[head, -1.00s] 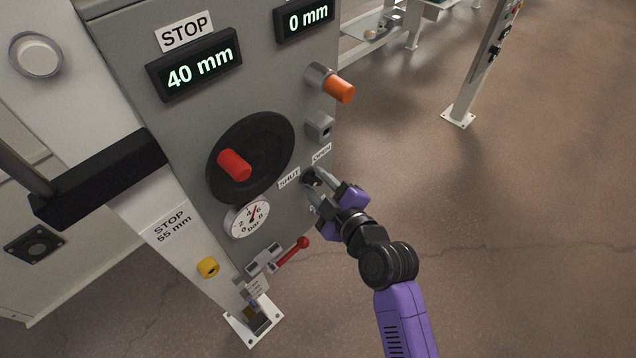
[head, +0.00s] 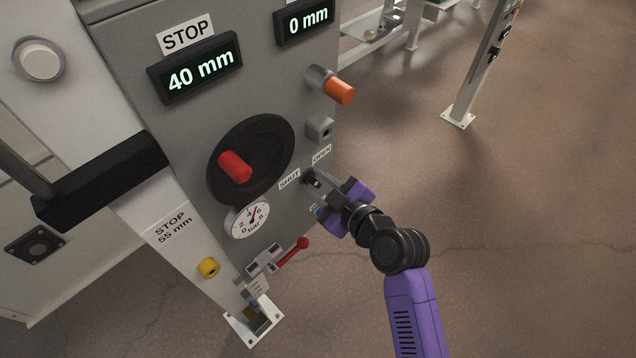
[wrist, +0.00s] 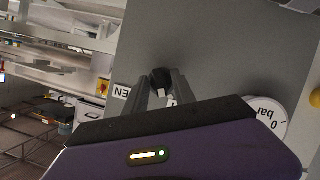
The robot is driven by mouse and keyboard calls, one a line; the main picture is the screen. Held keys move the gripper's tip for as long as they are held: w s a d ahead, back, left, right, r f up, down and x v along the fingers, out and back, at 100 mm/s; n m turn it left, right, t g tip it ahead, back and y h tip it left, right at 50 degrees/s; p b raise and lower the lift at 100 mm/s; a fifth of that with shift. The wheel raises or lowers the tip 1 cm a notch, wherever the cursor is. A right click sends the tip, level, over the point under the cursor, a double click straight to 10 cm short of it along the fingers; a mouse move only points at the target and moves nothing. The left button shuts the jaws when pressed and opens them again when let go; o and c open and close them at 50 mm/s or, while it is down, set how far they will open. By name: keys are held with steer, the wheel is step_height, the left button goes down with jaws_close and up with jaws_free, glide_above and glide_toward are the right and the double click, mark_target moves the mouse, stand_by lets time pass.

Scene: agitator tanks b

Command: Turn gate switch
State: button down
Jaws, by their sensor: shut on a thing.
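The gate switch (head: 308,177) is a small black knob with a pale mark on the grey panel, just below the SHUT label (head: 289,179) and OPEN label (head: 321,155). My gripper (head: 318,183) reaches it from the right, its fingers shut on the knob and partly hiding it. In the wrist view the black switch (wrist: 161,77) shows between the two grey fingertips of my gripper (wrist: 163,86). The OPEN label (wrist: 122,92) is partly hidden there by a finger.
A black handwheel with a red handle (head: 235,166) and a pressure gauge (head: 249,219) sit left of the switch. An orange knob (head: 340,91) juts out above. A red lever (head: 293,251) is below. Open floor lies to the right.

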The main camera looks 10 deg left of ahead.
steer(key=m+g+y, duration=0.1)
steer(key=m+g, duration=0.1)
steer(key=m, duration=0.1)
steer(key=shift+w+d, duration=0.1)
steer(key=shift+m+g+y, duration=0.5)
steer(key=shift+m, duration=0.5)
steer(key=m+g+y+b, duration=0.1)
steer(key=m, duration=0.2)
steer(key=shift+f+y, duration=0.15)
steer(key=shift+y, duration=0.15)
steer(key=shift+m+g+y, duration=0.5)
steer(key=shift+m, duration=0.3)
steer(key=shift+b, duration=0.3)
steer(key=c, duration=1.4)
jaws_free()
steer(key=shift+d, duration=0.1)
